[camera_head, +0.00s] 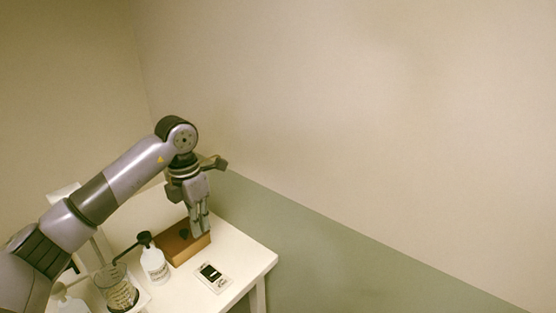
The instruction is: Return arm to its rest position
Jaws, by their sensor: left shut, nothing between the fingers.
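My left arm (125,178) comes in from the left and bends down at the wrist. My left gripper (200,230) points downward, shut and empty, in front of or over a brown wooden block (183,246) on the white table (258,262). I cannot tell whether the fingertips touch the block. A small dark round spot or piece (184,234) shows on the block beside the fingers. My right gripper is not in view.
A white bottle (155,266) with a dark top stands left of the block. A glass beaker (118,290) with a label and a rod stands at lower left, near another partly hidden white bottle (70,304). Walls rise behind.

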